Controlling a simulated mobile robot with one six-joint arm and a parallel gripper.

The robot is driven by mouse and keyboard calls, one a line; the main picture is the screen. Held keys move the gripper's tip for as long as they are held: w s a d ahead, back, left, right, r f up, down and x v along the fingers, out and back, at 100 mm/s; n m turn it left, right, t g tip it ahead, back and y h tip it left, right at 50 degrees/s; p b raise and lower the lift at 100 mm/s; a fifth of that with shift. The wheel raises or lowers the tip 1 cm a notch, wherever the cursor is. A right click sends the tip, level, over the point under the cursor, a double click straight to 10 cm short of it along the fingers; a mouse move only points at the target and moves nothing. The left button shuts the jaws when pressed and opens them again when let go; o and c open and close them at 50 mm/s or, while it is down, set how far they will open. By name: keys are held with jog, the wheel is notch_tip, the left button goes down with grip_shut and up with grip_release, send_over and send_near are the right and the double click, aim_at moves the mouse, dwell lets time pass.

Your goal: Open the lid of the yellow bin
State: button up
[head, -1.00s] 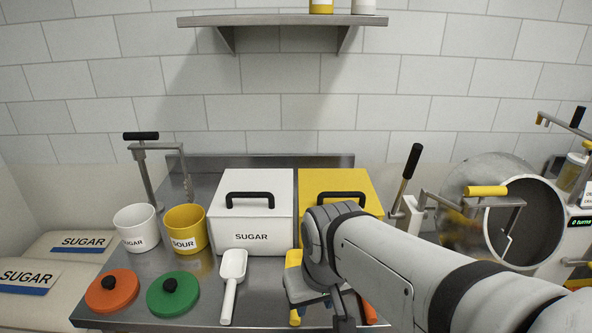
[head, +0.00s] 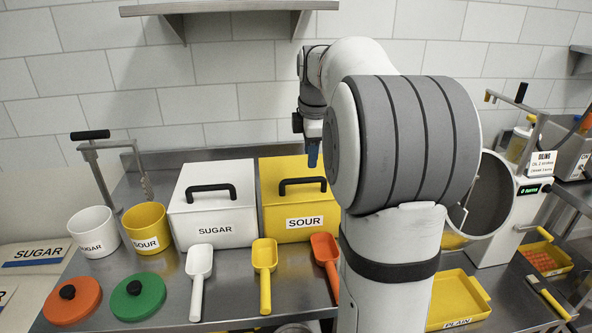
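The yellow bin (head: 290,225) labelled SOUR stands on the steel table, to the right of the white SUGAR bin (head: 214,228). Its yellow lid (head: 288,168) is closed and has a black bar handle (head: 303,182) on top. My gripper (head: 312,155) is above and slightly to the right of this handle, pointing down and apart from it. Only a small blue-tipped part of the gripper shows. The rest is hidden by my arm, so its opening cannot be made out. My arm also covers the area to the right of the bin.
White, yellow and orange scoops (head: 265,270) lie in front of the bins. White and yellow pots (head: 146,226) and orange and green lids (head: 138,296) are at the left. A wall shelf (head: 225,7) hangs above. A steel drum (head: 490,200) and a yellow PLAIN tray (head: 460,297) are at the right.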

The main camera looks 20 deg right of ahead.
aim_at(309, 178)
jog(key=f, duration=0.2)
jog(key=w+f, duration=0.1)
jog(key=f, duration=0.4)
jog(key=shift+w+d+f, duration=0.3)
jog(key=shift+w+d, duration=0.05)
jog(key=shift+d, duration=0.05)
grip_shut()
